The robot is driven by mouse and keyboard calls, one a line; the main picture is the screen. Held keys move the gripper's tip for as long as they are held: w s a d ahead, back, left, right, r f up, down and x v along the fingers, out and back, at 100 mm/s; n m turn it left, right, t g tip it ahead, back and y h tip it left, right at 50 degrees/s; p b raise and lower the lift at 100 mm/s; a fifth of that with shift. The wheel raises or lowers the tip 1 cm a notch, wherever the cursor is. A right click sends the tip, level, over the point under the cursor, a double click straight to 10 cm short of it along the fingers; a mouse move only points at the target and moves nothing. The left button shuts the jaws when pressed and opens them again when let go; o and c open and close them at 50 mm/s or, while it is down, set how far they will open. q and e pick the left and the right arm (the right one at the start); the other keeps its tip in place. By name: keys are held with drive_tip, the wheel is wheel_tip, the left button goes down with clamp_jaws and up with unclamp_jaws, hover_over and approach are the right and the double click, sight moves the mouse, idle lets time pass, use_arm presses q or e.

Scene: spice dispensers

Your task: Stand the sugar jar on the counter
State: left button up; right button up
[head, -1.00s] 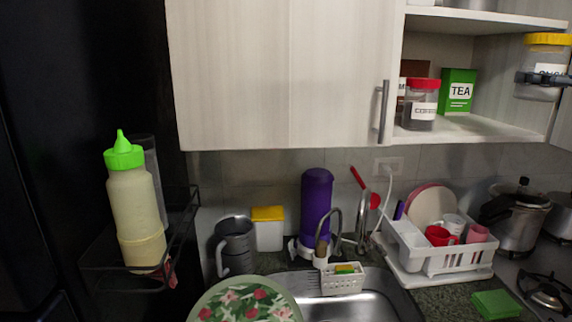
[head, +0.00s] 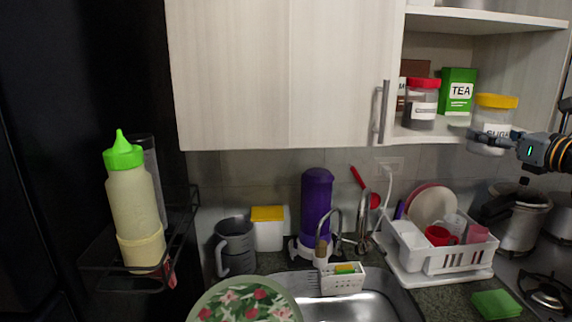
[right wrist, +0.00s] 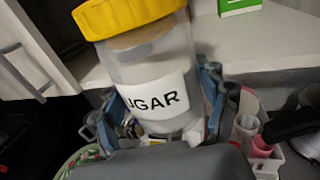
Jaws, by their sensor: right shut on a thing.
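The sugar jar (head: 493,122) is clear with a yellow lid and a white label. In the head view it is at the right, in front of the cupboard shelf edge and above the dish rack. My right gripper (head: 492,138) is shut on the jar from the right and holds it upright in the air. In the right wrist view the sugar jar (right wrist: 158,70) stands between the two fingers (right wrist: 170,115), its label reading "GAR". The counter (head: 446,300) shows in part below, around the sink. My left gripper is not in view.
A white dish rack (head: 455,261) with cups and plates stands below the jar. A green sponge (head: 495,303), a pot (head: 520,225) and a stove burner (head: 546,297) are nearby. A coffee jar (head: 422,105) and a tea box (head: 458,91) stand on the shelf (head: 440,134).

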drive_tip(key=s+a+f+n+g+y, duration=0.1)
drive_tip(key=s+a+f, duration=0.3)
drive_tip(key=f, duration=0.5)
drive_tip(key=s+a+f+n+y, duration=0.1)
drive_tip(key=a+f+y, duration=0.1)
drive_tip(key=a+f, duration=0.55)
drive_tip(key=s+a+f+n+g+y, duration=0.1)
drive_tip(key=s+a+f, duration=0.25)
drive_tip(key=f, duration=0.65)
drive_tip(key=s+a+f, duration=0.7)
drive_tip(key=s+f, duration=0.2)
drive_tip(key=s, duration=0.2)
drive_tip(key=s+a+m+t+h, duration=0.3)
drive_tip(key=s+m+h, duration=0.4)
drive_tip(key=s+h, duration=0.3)
drive_tip(key=s, duration=0.3)
drive_tip(key=shift+a, duration=0.3)
drive_tip(key=shift+d+f, duration=0.15)
drive_tip(key=shift+d, duration=0.05)
